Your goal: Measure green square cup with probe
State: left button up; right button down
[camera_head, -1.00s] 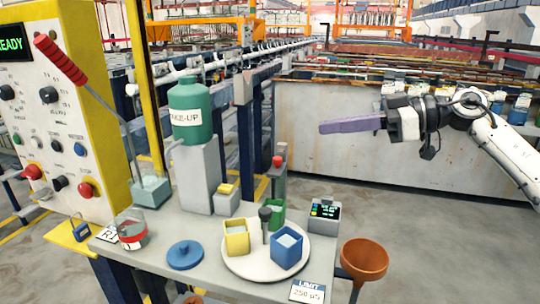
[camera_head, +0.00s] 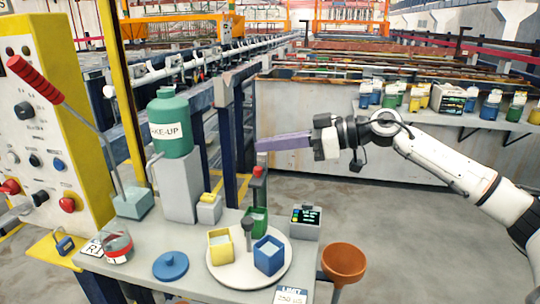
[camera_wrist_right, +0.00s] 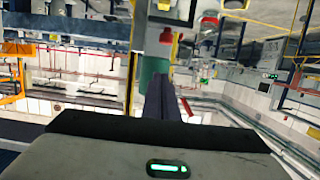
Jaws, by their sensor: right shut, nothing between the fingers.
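The green square cup (camera_head: 256,220) stands at the back of a round white tray (camera_head: 225,272) on the grey table. A yellow square cup (camera_head: 220,246) and a blue square cup (camera_head: 268,257) stand in front of it. A dark upright post with a knob-like top (camera_head: 248,232) rises between the cups; I cannot tell if it is the probe. A small meter with a lit display (camera_head: 305,221) stands right of the tray. My right gripper (camera_head: 264,144), with long purple fingers, is shut and empty, well above and behind the cups. The fingers also show in the wrist view (camera_wrist_right: 160,92). My left gripper is out of view.
A green MAKE-UP bottle (camera_head: 170,125) on a grey block, a red-handled lever (camera_head: 35,80) and a control panel stand left. A blue lid (camera_head: 170,267) lies on the table. An orange funnel (camera_head: 344,262) is beyond its right edge. A shelf of jars (camera_head: 455,118) is at right.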

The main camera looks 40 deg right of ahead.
aim_at(258, 186)
jog(key=shift+f, duration=2)
notch_tip(258, 186, down, 7)
jog(key=shift+r+p, duration=0.2)
jog(key=shift+p, duration=0.25)
jog(key=shift+s+a, duration=0.1)
